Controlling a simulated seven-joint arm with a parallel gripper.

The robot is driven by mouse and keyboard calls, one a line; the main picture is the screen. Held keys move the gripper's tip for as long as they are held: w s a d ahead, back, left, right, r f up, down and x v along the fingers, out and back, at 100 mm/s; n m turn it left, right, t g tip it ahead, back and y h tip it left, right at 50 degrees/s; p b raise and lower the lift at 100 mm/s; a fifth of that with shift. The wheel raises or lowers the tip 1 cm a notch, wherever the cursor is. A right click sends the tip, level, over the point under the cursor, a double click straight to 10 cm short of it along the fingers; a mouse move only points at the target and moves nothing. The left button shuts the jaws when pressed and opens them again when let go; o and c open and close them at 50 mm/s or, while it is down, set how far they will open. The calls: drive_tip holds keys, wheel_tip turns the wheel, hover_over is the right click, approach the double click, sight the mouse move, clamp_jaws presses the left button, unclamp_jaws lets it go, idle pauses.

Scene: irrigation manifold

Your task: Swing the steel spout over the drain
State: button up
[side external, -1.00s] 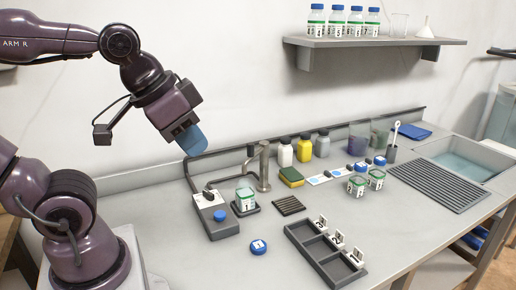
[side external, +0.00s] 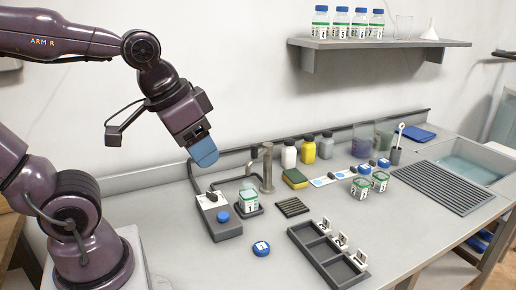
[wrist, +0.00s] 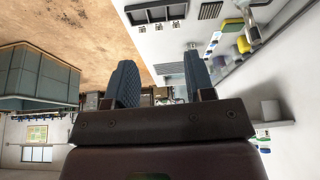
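The steel spout (side external: 267,168) is an upright post behind the control box, with a short arm at its top that points left toward the viewer's side. A small dark slotted grate (side external: 292,207), which looks like the drain, lies flat on the counter to the right of the post. A jar labelled 1 (side external: 250,199) stands on a dark pad just left of the post. My gripper (side external: 203,152) hangs in the air left of the spout and apart from it. In the wrist view its two blue fingers (wrist: 162,82) are spread with nothing between them.
A control box (side external: 217,214) with a blue knob stands left of the jar. A blue cap (side external: 261,248) and a compartment tray (side external: 325,258) lie in front. A sponge (side external: 294,178) and bottles (side external: 308,149) stand behind right. Two jars (side external: 371,183) stand farther right.

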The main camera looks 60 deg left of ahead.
drive_tip(key=w+a+f+n+g, duration=0.1)
drive_tip(key=w+a+n+g, duration=0.2)
drive_tip(key=w+a, duration=0.85)
drive_tip(key=g, duration=0.2)
approach(255, 145)
drive_tip(key=shift+m, duration=0.4)
wheel_tip(255, 145, down, 11)
drive_tip(key=shift+s+a+r, duration=0.1)
drive_tip(key=shift+s, duration=0.05)
clamp_jaws()
